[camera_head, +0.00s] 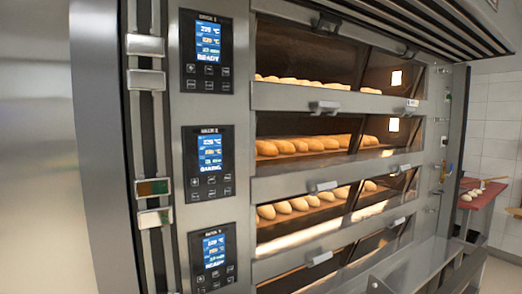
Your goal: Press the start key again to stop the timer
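A deck oven fills the view, with three black control panels stacked on its left column. The top panel (207,52) has a lit blue screen with temperature lines and a word like READY. The middle panel (209,162) shows a similar blue screen with a word like BAKING. The bottom panel (213,259) also seems to read READY. Small dark keys (212,186) sit below the middle screen; their labels are too small to read, so I cannot tell which is the start key. Neither of my grippers is in view.
Lit oven windows right of the panels show rows of bread (310,144). Door handles (325,107) stick out below the windows. Metal brackets (146,80) run down the left edge. A red board (485,192) with dough pieces is at the far right. Space before the panels looks clear.

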